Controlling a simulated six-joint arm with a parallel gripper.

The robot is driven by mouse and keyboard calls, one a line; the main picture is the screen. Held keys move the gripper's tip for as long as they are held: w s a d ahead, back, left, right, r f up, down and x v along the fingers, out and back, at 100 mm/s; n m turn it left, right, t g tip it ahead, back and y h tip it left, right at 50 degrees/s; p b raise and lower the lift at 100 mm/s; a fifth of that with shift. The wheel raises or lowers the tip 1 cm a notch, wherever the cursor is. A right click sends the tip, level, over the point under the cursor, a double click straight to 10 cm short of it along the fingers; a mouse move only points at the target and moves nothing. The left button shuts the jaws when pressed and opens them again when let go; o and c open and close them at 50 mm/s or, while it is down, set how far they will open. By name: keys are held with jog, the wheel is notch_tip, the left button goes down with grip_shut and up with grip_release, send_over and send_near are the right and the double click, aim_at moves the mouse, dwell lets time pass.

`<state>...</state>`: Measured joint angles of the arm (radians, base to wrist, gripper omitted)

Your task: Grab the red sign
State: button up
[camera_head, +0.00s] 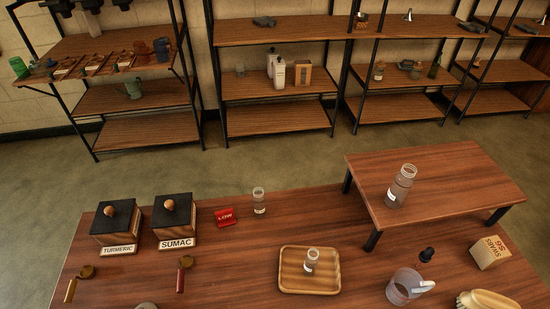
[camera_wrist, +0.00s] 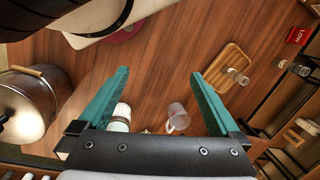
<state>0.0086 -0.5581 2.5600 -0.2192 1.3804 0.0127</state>
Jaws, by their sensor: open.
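The red sign (camera_head: 225,216), lettered LOW, stands on the wooden table (camera_head: 215,260) in the head view, between the SUMAC box and a small glass jar.
The SUMAC box (camera_head: 175,222) is left of the sign, the glass jar (camera_head: 259,201) right. A wooden tray (camera_head: 285,288) holding a jar is in front. A raised stand (camera_head: 450,185) is at right. A pot (camera_wrist: 30,105) and a clear mug (camera_wrist: 178,117) show in the wrist view.

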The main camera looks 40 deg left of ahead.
dwell(0.6)
jog(key=w+a+f+n+t+y, duration=0.1)
jog(key=w+a+f+n+t, duration=0.3)
jog(key=w+a, duration=0.45)
jog(key=w+a+f+n+t+y, duration=0.1)
jog(key=w+a+f+n+t, duration=0.1)
jog(key=w+a+f+n, duration=0.5)
jog(key=n+t+y, duration=0.2)
jog(key=n+y, duration=0.4)
jog(key=y, duration=0.1)
send_near(224, 213)
jog(key=x, duration=0.5)
jog(key=shift+f, duration=0.1)
jog(key=x, duration=0.6)
jog(key=shift+w+a, duration=0.1)
jog(key=c, duration=1.4)
